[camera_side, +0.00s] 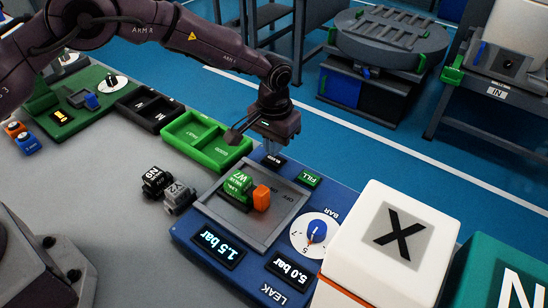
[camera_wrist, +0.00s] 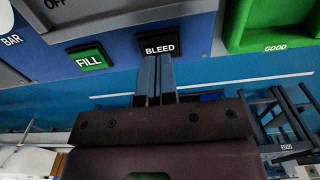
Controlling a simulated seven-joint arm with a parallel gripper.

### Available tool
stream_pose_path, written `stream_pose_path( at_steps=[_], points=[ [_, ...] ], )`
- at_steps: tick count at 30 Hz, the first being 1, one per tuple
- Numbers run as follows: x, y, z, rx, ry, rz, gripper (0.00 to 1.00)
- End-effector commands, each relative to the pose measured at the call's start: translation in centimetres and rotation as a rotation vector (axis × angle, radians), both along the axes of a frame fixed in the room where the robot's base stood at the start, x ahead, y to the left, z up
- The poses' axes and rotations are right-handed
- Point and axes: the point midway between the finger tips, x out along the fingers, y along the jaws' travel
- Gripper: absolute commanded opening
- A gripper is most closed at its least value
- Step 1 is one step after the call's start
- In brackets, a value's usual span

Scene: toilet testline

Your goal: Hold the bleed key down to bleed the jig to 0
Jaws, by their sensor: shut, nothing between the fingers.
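The blue jig (camera_side: 205,262) stands at centre right in the side view. Its left display (camera_side: 218,245) reads 1.5 bar; the other display (camera_side: 291,268) reads 5.0 bar. The black bleed key (camera_side: 279,161) is at the jig's far edge, partly behind my fingers. It also shows in the wrist view, labelled BLEED (camera_wrist: 160,46). My gripper (camera_side: 270,150) points down over this key, shut and empty. In the wrist view the fingertips (camera_wrist: 155,58) overlap the key's lower edge. I cannot tell whether they touch or press it.
The green FILL key (camera_side: 305,179) is beside the bleed key. A green valve (camera_side: 236,188) with an orange part sits in the jig's recess. A dial with a blue knob (camera_side: 316,231) is nearby. The green GOOD tray (camera_side: 207,140) and white X box (camera_side: 393,235) flank the jig.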

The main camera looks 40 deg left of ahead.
Motion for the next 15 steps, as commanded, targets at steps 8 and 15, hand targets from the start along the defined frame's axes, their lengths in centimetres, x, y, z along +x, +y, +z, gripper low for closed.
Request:
stream_pose_path(
  at_steps=[8, 15],
  points=[
    [0.00, 0.00, 0.00, 0.000, 0.000, 0.000, 0.00],
    [-0.01, 0.00, -0.56, 0.000, 0.001, 0.000, 0.00]
  ],
)
